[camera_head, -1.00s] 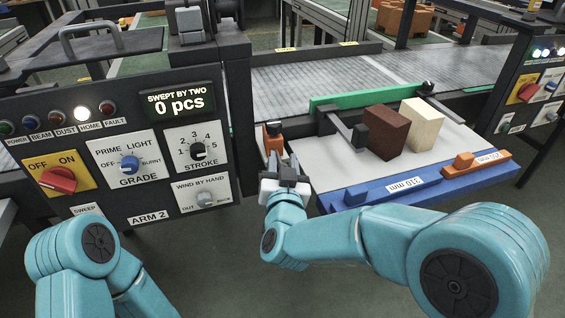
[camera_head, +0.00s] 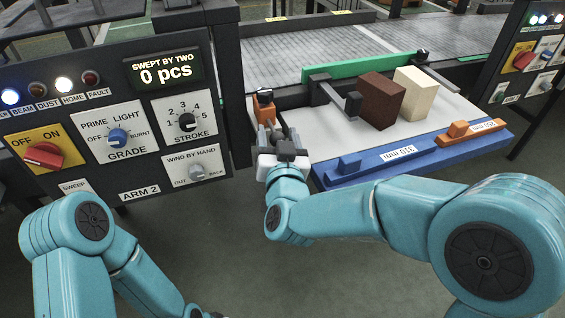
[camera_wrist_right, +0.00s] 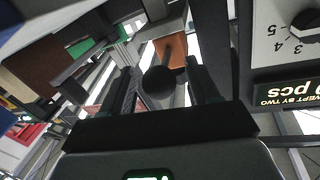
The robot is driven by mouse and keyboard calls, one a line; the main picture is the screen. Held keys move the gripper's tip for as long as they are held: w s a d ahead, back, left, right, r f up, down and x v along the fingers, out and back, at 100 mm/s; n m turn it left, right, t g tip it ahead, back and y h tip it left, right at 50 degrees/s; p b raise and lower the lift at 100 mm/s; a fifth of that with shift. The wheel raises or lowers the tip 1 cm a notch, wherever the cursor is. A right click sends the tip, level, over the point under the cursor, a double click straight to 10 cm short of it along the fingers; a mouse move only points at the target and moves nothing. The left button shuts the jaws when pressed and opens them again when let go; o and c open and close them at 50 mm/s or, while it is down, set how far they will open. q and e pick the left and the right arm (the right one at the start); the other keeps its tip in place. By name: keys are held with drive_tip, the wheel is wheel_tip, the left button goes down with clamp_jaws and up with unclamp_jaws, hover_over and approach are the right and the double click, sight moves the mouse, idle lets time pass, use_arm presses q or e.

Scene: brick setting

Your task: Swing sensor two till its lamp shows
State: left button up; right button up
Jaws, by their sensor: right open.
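The orange sensor (camera_head: 265,108) stands at the left end of the white table beside the ARM 2 panel (camera_head: 140,193); its orange body also shows in the right wrist view (camera_wrist_right: 171,47). A black ball knob on a stem (camera_wrist_right: 159,81) sits between the jaws of my right gripper (camera_head: 283,148). The jaws are open on either side of it; contact cannot be told. On the panel, the blue BEAM lamp (camera_head: 10,96) is lit, and so is the white HOME lamp (camera_head: 64,84). DUST and FAULT are dark. My left gripper is out of view.
A brown block (camera_head: 381,102) and a cream block (camera_head: 412,94) stand on the white table (camera_head: 335,135), near a black sweep arm (camera_head: 335,95). A blue bar (camera_head: 350,172) and orange stop (camera_head: 462,130) line the front edge. Another panel (camera_head: 525,60) is at right.

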drive_tip(key=s+d, duration=0.1)
drive_tip(key=s, duration=1.3)
drive_tip(key=shift+s+d, duration=0.15)
drive_tip(key=shift+s, duration=0.1)
drive_tip(key=d+f+g, duration=0.3)
drive_tip(key=f+g, duration=0.1)
drive_tip(key=f, duration=0.8)
drive_tip(key=d+f+g, duration=0.3)
drive_tip(key=f+g, duration=0.2)
drive_tip(key=f, duration=0.8)
drive_tip(key=s+d+f+m+g+y, duration=0.15)
drive_tip(key=s+d+f+g, duration=0.25)
drive_tip(key=s+f+g, duration=0.75)
drive_tip(key=s+r+t+p, duration=0.3)
drive_tip(key=r+p, duration=0.9)
drive_tip(key=p, duration=0.4)
drive_tip(key=shift+r+n+y, duration=0.15)
drive_tip(key=shift+n+y, duration=0.2)
drive_tip(key=shift+y, duration=0.1)
